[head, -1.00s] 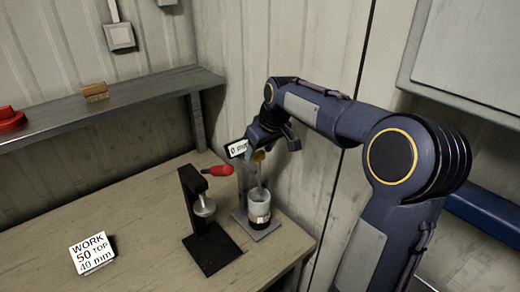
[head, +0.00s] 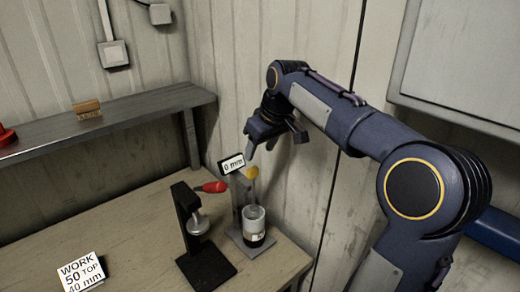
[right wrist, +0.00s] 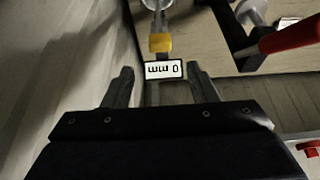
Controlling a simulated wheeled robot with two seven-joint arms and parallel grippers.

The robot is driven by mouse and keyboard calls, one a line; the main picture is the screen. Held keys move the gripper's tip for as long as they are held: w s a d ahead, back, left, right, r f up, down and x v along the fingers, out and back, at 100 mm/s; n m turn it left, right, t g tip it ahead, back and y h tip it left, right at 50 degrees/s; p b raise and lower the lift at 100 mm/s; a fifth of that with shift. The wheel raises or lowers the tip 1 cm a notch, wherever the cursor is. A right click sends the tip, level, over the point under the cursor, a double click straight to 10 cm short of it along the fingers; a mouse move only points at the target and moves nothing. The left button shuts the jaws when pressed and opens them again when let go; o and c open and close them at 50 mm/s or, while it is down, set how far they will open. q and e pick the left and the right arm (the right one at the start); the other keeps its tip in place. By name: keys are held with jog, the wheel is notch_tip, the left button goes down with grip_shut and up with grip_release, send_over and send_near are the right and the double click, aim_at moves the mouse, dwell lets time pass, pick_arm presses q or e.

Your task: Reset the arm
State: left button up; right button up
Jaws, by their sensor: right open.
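My right gripper (head: 274,143) is raised above the bench, over the right-hand stand, with its fingers apart and nothing between them. In the right wrist view its two fingers (right wrist: 160,88) are spread, with the "0 mm" label (right wrist: 164,69) seen beyond them. The label also shows in the head view (head: 231,163), at the top of a grey stand. A yellow knob (head: 252,172) is beside it, and a clear cylinder with a dark lower part (head: 254,224) stands on the base below. My left gripper is not in view.
A white card (head: 83,271) reads "WORK 50 TOP 40 mm". A grey shelf (head: 130,123) holds a wooden block (head: 88,110) and a red object (head: 6,136). The wall is close behind the gripper.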

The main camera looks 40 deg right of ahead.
jog(key=s+a+f+m+y, duration=0.1)
jog(key=s+a+f, duration=0.4)
jog(key=s, duration=0.3)
jog(key=s+a+f+y, duration=0.1)
jog(key=s+a+f, duration=0.3)
jog(key=s+a, duration=0.2)
jog(key=s+a+f+m+t+y, duration=0.1)
jog(key=s+a+f, duration=0.4)
jog(key=s, duration=0.5)
jog(key=shift+a+f+m, duration=0.3)
jog(key=shift+a+f, duration=0.05)
jog(key=shift+a, duration=0.25)
